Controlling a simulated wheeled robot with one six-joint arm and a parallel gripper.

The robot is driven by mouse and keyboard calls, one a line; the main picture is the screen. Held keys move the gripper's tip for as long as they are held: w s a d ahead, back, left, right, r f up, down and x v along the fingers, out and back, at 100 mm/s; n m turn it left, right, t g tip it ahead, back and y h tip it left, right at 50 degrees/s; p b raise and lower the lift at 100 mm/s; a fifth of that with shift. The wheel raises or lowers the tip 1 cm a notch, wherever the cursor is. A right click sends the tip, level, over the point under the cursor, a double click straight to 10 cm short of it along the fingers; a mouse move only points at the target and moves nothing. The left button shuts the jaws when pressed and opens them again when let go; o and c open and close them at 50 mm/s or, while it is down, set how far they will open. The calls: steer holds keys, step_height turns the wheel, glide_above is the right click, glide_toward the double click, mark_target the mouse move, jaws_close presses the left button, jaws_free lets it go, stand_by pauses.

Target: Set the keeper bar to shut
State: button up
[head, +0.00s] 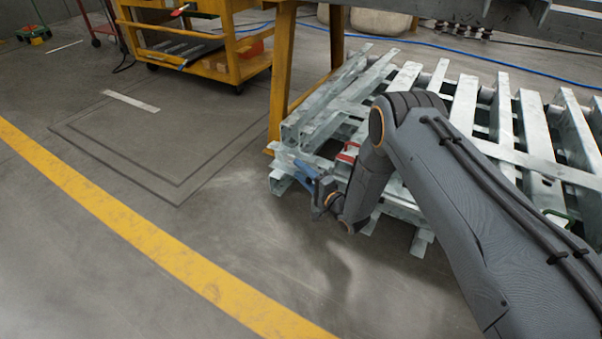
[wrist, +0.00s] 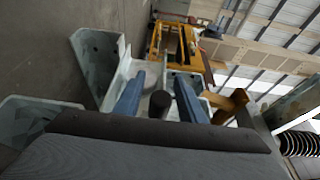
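My gripper (head: 306,172) has blue fingers and is low at the left end of a stack of galvanized frames (head: 535,155). In the wrist view my gripper (wrist: 160,82) has its two fingers spread apart. A dark round-ended piece (wrist: 160,103) stands between them, with narrow gaps on both sides. I cannot tell whether it is part of the keeper bar. Pale metal channel ends (wrist: 97,62) lie close around the fingers. A small red part (head: 347,152) shows on the frames, right of my gripper. I cannot clearly make out the keeper bar or its position.
A yellow post (head: 283,75) stands just behind the frames' left end. A yellow cart (head: 235,62) is farther back. A blue hose (head: 470,55) crosses the floor behind. The floor left of the frames is clear up to a yellow line (head: 130,225).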

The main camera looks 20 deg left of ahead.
steer(key=shift+d, duration=0.15)
steer(key=p+v, duration=0.3)
steer(key=v, duration=0.4)
steer(key=shift+d, duration=0.35)
steer(key=shift+s, duration=0.2)
